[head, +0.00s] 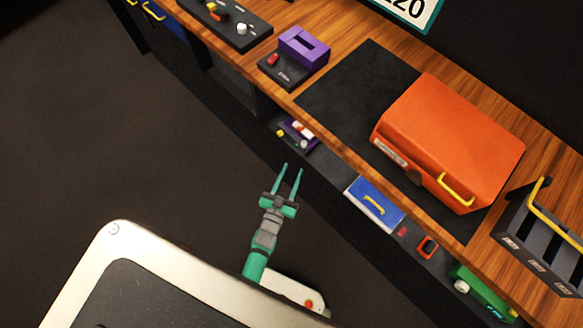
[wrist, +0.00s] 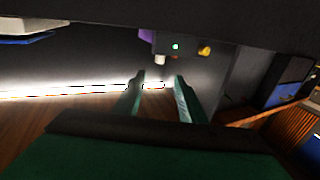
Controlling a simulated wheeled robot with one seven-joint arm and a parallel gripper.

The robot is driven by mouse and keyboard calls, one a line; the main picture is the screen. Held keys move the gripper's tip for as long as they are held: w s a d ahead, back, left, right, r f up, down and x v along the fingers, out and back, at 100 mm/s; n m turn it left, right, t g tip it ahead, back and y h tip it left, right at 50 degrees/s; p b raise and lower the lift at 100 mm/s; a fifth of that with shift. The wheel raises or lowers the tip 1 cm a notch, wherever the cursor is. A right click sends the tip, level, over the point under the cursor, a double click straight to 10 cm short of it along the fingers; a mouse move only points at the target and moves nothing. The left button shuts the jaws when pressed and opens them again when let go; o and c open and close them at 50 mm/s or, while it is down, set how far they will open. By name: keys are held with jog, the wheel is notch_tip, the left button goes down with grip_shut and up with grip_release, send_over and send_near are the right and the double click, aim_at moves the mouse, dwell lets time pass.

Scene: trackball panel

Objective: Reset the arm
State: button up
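My gripper (head: 286,171) has two slim green fingers, held apart with nothing between them. In the head view it hangs over the dark floor, in front of the wooden bench and clear of it. My arm is folded close to my base, with only its end part showing. In the wrist view the open fingers (wrist: 158,82) point toward a dark recess that holds a small purple panel (wrist: 146,35) with a yellow knob (wrist: 204,49) and a green light.
The wooden bench (head: 345,150) carries an orange case (head: 450,135), a purple block (head: 304,46) on a black base, a black control box (head: 228,24) and a dark rack (head: 535,240). The floor (head: 110,130) at left is clear.

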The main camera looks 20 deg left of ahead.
dwell(0.3)
jog(key=s+d+r+g, duration=0.1)
jog(key=s+d+r, duration=0.7)
jog(key=s+r, duration=0.3)
jog(key=s+d+r+g+h, duration=0.1)
jog(key=s+d+r, duration=0.7)
jog(key=s+r, duration=0.3)
notch_tip(320, 180, up, 2)
jog(key=shift+s+d+r+m+g, duration=0.1)
jog(key=shift+s+d+m+g, duration=0.1)
jog(key=shift+m+g, duration=0.15)
